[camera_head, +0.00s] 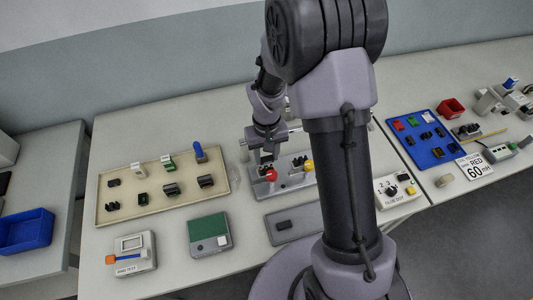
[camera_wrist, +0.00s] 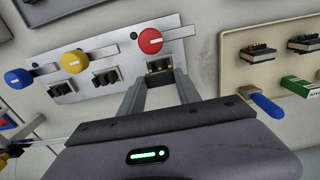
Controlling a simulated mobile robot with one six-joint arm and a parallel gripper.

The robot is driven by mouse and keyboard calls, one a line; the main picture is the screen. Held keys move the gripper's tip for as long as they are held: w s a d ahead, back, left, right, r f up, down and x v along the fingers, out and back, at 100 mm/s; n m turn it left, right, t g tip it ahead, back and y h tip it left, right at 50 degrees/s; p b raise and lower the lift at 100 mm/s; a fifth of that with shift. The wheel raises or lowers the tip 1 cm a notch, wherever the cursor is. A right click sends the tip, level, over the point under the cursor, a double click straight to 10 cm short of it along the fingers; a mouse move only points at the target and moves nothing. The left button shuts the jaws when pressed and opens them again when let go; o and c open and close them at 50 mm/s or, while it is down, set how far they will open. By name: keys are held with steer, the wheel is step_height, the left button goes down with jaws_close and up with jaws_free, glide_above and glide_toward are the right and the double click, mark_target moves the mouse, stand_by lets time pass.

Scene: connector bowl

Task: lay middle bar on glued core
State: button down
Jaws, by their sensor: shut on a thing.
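My gripper (camera_head: 267,158) is low over the grey fixture plate (camera_wrist: 128,50), beside the red knob (camera_wrist: 150,41). In the wrist view its fingers (camera_wrist: 160,78) are closed around a small dark piece with tan marks (camera_wrist: 158,65). It is at or just above the plate's seat by the red knob; whether it touches there is unclear. I cannot tell the middle bar from the glued core here, as both are small and partly hidden by the fingers. Two other dark blocks (camera_wrist: 105,78) sit on the plate by the yellow knob (camera_wrist: 74,61) and blue knob (camera_wrist: 18,78).
A beige tray (camera_head: 104,178) with several dark parts and a blue-handled tool (camera_head: 199,151) is at left. A green-topped pad (camera_head: 207,228) and a labelled device (camera_head: 134,255) stand in front. A grey mat (camera_head: 312,216) holds one dark part (camera_head: 284,224).

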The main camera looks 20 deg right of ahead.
steer(key=shift+f+b, duration=1.55)
steer(key=shift+f, duration=0.45)
steer(key=c, duration=0.8)
jaws_free()
steer(key=shift+o, duration=0.2)
